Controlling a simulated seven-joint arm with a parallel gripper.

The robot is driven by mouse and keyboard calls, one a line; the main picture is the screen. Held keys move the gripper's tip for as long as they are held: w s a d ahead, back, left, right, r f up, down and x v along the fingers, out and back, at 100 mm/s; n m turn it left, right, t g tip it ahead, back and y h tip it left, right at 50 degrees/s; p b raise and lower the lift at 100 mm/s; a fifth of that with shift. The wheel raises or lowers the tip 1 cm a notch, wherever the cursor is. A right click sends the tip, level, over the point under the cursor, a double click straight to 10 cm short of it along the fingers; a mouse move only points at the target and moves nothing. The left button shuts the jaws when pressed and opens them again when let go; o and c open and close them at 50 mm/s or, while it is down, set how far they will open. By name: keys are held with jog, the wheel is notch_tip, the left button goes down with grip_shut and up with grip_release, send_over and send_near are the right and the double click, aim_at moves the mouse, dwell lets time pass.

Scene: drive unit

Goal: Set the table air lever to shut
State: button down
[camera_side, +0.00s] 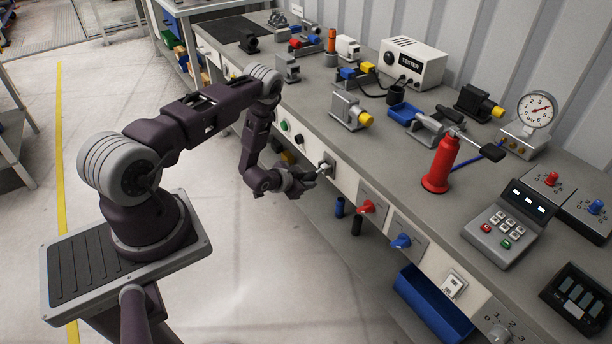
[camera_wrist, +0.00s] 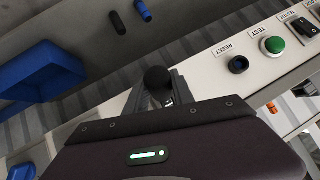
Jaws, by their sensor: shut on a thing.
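My gripper (camera_side: 312,176) is at the bench's front panel, beside a small grey plate (camera_side: 328,164). In the wrist view its two fingers (camera_wrist: 158,98) are shut on a lever with a round black knob (camera_wrist: 157,78). The knob stands out between the fingertips. I take this to be the table air lever, but no label for it is readable. The fingers hide most of its stem and pivot, so its exact angle cannot be told.
A red lever (camera_side: 366,207) and a blue lever (camera_side: 401,241) sit farther right on the front panel. Wrist view: green TEST button (camera_wrist: 273,45), dark RESET button (camera_wrist: 238,64). A blue bin (camera_side: 431,303) is below the bench. The floor before the panel is clear.

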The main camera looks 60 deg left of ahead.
jog(key=shift+w+f+t, duration=0.15)
jog(key=shift+f+t, duration=0.7)
jog(key=shift+t, duration=0.35)
jog(key=shift+w+f+n+t+y, duration=0.35)
jog(key=shift+f+n+t, duration=0.1)
jog(key=shift+t, duration=0.45)
jog(key=shift+w, duration=0.1)
jog(key=c, duration=1.1)
grip_release()
jog(key=v, duration=0.7)
